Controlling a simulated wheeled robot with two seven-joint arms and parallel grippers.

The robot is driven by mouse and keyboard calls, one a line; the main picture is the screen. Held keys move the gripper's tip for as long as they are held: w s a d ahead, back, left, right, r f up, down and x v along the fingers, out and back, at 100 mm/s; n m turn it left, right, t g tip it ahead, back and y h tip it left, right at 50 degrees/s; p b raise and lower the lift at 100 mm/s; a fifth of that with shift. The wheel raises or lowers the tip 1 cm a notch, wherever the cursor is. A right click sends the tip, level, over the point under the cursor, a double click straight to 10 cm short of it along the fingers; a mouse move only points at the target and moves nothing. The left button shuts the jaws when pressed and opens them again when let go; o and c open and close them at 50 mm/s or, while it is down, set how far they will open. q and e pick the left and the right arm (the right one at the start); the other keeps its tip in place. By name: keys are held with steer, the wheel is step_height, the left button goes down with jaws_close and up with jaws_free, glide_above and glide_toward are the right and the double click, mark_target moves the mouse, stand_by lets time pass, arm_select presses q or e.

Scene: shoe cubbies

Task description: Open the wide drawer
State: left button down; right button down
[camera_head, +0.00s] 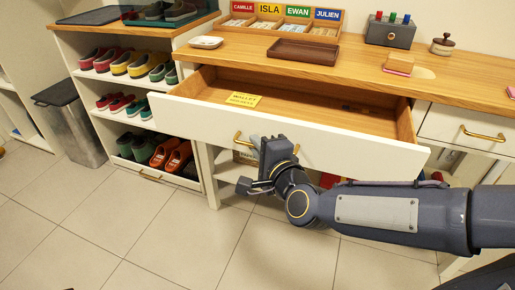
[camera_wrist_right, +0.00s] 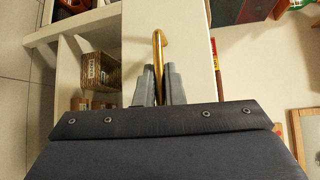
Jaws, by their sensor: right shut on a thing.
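The wide drawer (camera_head: 300,125) is pulled well out from under the wooden counter, and its interior shows. A yellow note (camera_head: 243,99) lies inside it. Its white front carries a brass handle (camera_head: 240,140), partly hidden by my gripper. My right gripper (camera_head: 254,143) is at the front's left half, shut on the handle. In the right wrist view the brass handle (camera_wrist_right: 158,50) runs between the two grey fingers of my right gripper (camera_wrist_right: 159,88). My left gripper is not in view.
Shoe shelves (camera_head: 110,75) stand at the left, with a grey bin (camera_head: 68,122) beside them. Another drawer (camera_head: 465,130) at the right is closed. The counter holds a tray (camera_head: 303,52), a white dish (camera_head: 206,42) and a grey box (camera_head: 390,32). The tiled floor in front is clear.

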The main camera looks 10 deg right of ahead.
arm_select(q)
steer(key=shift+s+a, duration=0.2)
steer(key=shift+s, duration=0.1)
arm_select(e)
steer(key=shift+s+a, duration=0.2)
steer(key=shift+s, duration=0.1)
steer(key=c, duration=1.8)
jaws_free()
